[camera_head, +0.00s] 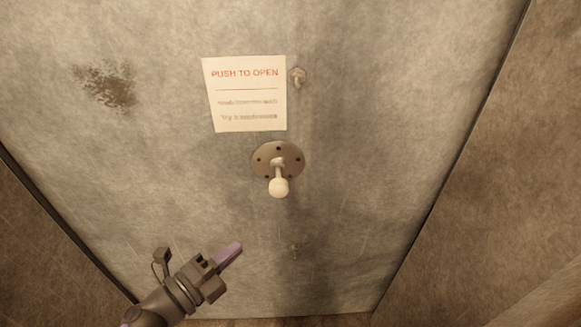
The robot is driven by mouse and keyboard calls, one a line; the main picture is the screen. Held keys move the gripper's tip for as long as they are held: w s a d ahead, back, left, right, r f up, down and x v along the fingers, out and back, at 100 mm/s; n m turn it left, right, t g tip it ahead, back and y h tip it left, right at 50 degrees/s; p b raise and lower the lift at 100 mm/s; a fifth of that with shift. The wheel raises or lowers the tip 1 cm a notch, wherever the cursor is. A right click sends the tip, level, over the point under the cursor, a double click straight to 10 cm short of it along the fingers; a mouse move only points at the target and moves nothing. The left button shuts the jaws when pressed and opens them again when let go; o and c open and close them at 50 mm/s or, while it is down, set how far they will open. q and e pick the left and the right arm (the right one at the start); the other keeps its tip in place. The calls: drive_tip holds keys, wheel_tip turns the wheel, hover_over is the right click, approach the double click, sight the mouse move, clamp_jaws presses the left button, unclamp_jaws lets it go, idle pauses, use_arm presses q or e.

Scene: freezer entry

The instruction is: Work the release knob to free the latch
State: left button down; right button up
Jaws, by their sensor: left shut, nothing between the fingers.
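The release knob (279,187) is a pale rounded knob on a short stem. It sticks out from a round metal plate (262,160) with several bolts, fixed to the grey door (370,130). My left gripper (232,253) comes in from the lower left, with its purplish fingers together and empty. In the picture it is below and to the left of the knob, apart from it. The latch itself cannot be made out. My right gripper is not in view.
A white sign (245,105) reading "PUSH TO OPEN" is on the door above the plate. A small metal fitting (298,77) sits beside the sign. Dark gaps edge the door on both sides, with walls (490,180) beyond. The door surface around the knob is clear.

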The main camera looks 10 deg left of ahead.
use_arm(q)
approach(284, 192)
drive_tip(key=w+d, duration=0.2)
drive_tip(key=d, duration=0.2)
drive_tip(key=shift+w+a+f+b, duration=0.1)
drive_tip(key=shift+w+a+b, duration=0.15)
drive_tip(key=shift+w, duration=0.7)
drive_tip(key=shift+w+a+b, duration=0.1)
drive_tip(key=shift+w+a, duration=0.15)
drive_tip(key=shift+w, duration=0.65)
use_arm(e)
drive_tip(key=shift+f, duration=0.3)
